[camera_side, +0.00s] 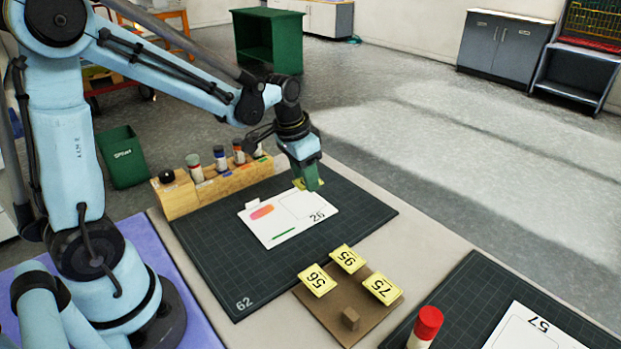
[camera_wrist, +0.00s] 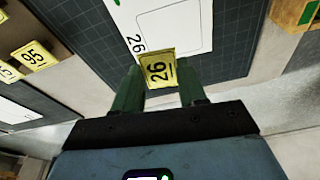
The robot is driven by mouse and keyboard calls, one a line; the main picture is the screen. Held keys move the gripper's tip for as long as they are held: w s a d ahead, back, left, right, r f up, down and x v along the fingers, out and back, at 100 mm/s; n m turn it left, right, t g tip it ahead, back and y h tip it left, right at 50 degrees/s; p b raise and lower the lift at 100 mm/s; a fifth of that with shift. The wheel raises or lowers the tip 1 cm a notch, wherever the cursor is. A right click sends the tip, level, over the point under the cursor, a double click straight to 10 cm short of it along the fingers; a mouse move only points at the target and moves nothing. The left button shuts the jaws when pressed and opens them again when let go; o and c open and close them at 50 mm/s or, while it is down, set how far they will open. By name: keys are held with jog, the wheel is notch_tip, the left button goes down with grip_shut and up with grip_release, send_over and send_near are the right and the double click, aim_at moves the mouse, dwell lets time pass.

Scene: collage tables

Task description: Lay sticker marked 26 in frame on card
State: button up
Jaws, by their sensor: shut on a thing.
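My gripper (camera_side: 313,184) is shut on the yellow sticker marked 26 (camera_wrist: 157,71), which sits between the green fingertips in the wrist view. In the side view the fingers hide most of the sticker, and only a yellow edge (camera_side: 299,184) shows. The white card marked 26 (camera_side: 270,230) lies on a dark gridded mat (camera_side: 225,255), with an empty outlined frame (camera_side: 294,206), a pink-orange blob and a green line. My gripper is over the card's far right side, near the frame. The sticker overlaps the card's edge (camera_wrist: 200,40) in the wrist view; its height above it is unclear.
A wooden rack (camera_side: 215,187) with bottles stands behind the mat.

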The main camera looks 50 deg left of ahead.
aim_at(302, 203)
jog(key=shift+a+f+n, duration=0.1)
jog(key=shift+a+n, duration=0.5)
jog(key=shift+a, duration=0.4)
jog(key=shift+a+f, duration=0.1)
jog(key=shift+f, duration=0.05)
jog(key=shift+s+x, duration=0.2)
jog(key=shift+x, duration=0.9)
jog(key=shift+s+x, duration=0.25)
jog(key=shift+x, duration=0.8)
jog(key=shift+x, duration=0.8)
jog(key=shift+s, duration=0.15)
jog(key=o, duration=0.9)
jog(key=shift+c, duration=0.2)
jog(key=w+v, duration=0.1)
jog(key=v, duration=0.5)
jog(key=shift+r, duration=0.55)
jog(key=shift+w, duration=0.1)
